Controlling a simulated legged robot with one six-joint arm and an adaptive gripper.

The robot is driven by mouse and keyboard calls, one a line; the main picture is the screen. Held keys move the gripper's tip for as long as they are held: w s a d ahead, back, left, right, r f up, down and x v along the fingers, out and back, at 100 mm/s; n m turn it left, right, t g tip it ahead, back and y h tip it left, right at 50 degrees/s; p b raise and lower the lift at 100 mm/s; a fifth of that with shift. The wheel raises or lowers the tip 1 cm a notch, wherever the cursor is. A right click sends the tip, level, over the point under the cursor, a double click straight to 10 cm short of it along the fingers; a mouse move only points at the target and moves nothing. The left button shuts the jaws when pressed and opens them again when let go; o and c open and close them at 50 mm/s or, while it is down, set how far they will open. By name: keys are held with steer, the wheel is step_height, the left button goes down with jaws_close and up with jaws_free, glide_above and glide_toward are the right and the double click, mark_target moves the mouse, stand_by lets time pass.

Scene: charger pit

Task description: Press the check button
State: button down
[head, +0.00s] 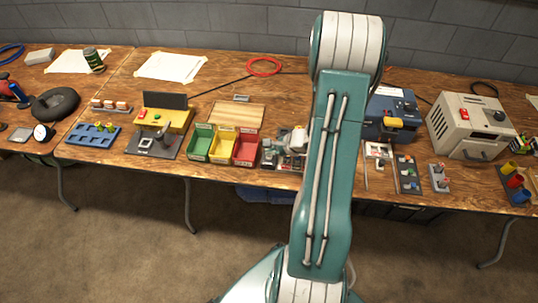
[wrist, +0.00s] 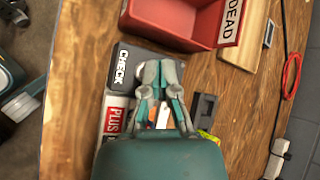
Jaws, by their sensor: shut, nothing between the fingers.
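A dark panel with a white CHECK label (wrist: 122,66) lies on the bench in the wrist view, beside a red and white PLUS label (wrist: 115,121). My gripper (wrist: 160,68) is shut and empty, its grey and teal fingers pointing down over this panel, just right of the CHECK label. I cannot tell whether the fingertips touch the panel. The check button itself is not clearly visible; the fingers may cover it. In the head view, my wrist and arm hide most of this spot, right of the red bin.
The red bin (wrist: 181,22) labelled DEAD stands close beyond my fingertips. In the head view, green (head: 199,143) and yellow (head: 223,146) bins stand left of it. A blue box (head: 390,118) and a beige machine (head: 470,124) stand right of my arm.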

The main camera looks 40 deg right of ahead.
steer(key=shift+f, duration=0.4)
stand_by(0.4)
steer(key=shift+r, duration=0.8)
steer(key=shift+r, duration=2.5)
